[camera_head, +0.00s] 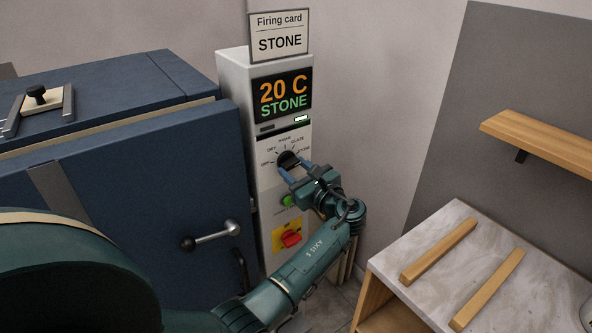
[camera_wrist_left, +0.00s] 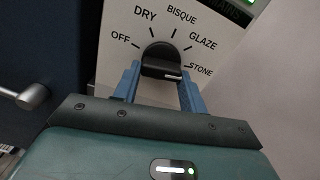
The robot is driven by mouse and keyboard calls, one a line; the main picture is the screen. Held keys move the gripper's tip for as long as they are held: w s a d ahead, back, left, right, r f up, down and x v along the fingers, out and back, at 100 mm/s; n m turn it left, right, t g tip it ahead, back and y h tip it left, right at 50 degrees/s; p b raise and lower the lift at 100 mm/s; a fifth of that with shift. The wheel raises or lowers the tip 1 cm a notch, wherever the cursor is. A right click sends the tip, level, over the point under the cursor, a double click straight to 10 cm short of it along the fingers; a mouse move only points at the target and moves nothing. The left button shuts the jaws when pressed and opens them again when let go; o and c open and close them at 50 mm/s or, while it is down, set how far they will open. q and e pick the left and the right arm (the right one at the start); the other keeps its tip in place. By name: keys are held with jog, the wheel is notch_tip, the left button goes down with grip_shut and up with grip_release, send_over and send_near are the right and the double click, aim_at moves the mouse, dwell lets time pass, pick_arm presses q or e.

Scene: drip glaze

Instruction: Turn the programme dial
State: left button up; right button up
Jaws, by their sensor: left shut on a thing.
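The programme dial (camera_head: 287,160) is a black knob on the pale control panel (camera_head: 264,187). In the left wrist view the dial (camera_wrist_left: 161,62) has marks OFF, DRY, BISQUE, GLAZE and STONE around it. Its white pointer line lies at the right, toward STONE. My left gripper (camera_head: 297,170) is shut on the dial, and its blue fingers (camera_wrist_left: 160,85) stand on both sides of the knob. The display (camera_head: 283,96) reads "20 C STONE". The firing card (camera_head: 279,35) on top reads "STONE". My right gripper is not in view.
Below the dial are a green button (camera_head: 288,200) and a red switch on a yellow plate (camera_head: 290,238). The blue kiln door (camera_head: 130,190) with its lever handle (camera_head: 212,235) stands left. A marble-topped table (camera_head: 480,270) with wooden bars is at right.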

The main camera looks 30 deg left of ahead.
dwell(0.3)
pick_arm(q)
jog(key=o, duration=1)
